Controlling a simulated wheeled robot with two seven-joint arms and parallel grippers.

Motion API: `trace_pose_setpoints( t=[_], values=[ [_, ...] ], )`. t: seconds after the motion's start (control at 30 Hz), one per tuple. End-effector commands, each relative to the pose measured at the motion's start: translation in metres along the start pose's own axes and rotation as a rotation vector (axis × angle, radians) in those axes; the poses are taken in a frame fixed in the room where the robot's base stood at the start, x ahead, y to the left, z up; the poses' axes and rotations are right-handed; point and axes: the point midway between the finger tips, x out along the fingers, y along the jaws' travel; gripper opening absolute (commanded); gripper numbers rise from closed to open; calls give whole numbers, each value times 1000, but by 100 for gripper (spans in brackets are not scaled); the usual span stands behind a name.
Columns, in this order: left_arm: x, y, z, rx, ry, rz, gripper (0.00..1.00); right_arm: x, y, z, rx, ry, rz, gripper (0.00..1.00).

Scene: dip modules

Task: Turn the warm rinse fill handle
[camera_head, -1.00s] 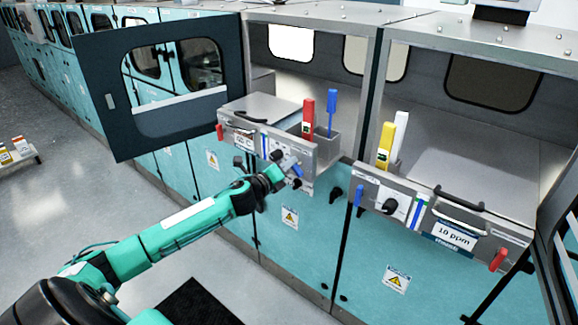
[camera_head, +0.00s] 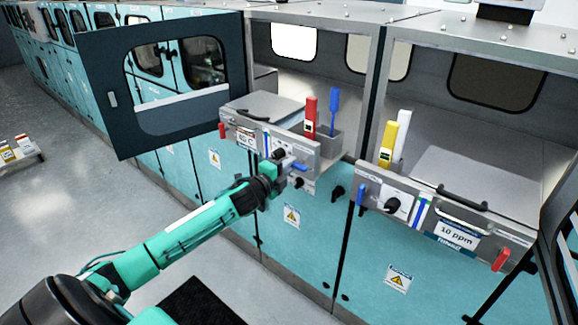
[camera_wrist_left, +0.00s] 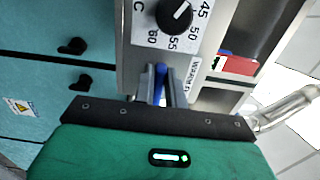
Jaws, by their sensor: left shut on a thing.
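The warm rinse fill handle is a small blue lever (camera_head: 300,167) on the front panel of the left module, below the red and blue upright handles. In the left wrist view the blue lever (camera_wrist_left: 160,80) stands between my fingers. My left gripper (camera_head: 288,166) is shut on it, and the fingers hide part of it. A partly readable label (camera_wrist_left: 194,75) sits beside it. A black temperature dial (camera_wrist_left: 174,16) with numbers around it is just above the lever in the wrist view. My right gripper is not in view.
The dark hood door (camera_head: 95,100) stands open on the left. The right module has its own blue lever (camera_head: 360,195), black dial (camera_head: 392,205) and "10 ppm" display (camera_head: 457,236). A red handle (camera_wrist_left: 240,66) shows near the fingers. The floor at left is mostly clear.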

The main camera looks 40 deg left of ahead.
Motion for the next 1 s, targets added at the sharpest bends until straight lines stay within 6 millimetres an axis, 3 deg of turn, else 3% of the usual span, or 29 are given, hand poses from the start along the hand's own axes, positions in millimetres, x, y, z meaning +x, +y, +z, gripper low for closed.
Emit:
trace_pose_setpoints(
  t=[0.53,0.57,0.67,1.0],
  values=[
    [0,0,1,-25,-3,0,0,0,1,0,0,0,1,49],
    [0,0,1,-25,-3,0,17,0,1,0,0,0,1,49],
    [0,0,1,-24,-2,0,35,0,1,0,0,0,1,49],
    [-2,1,0,-23,-1,0,35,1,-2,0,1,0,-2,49]
  ],
)
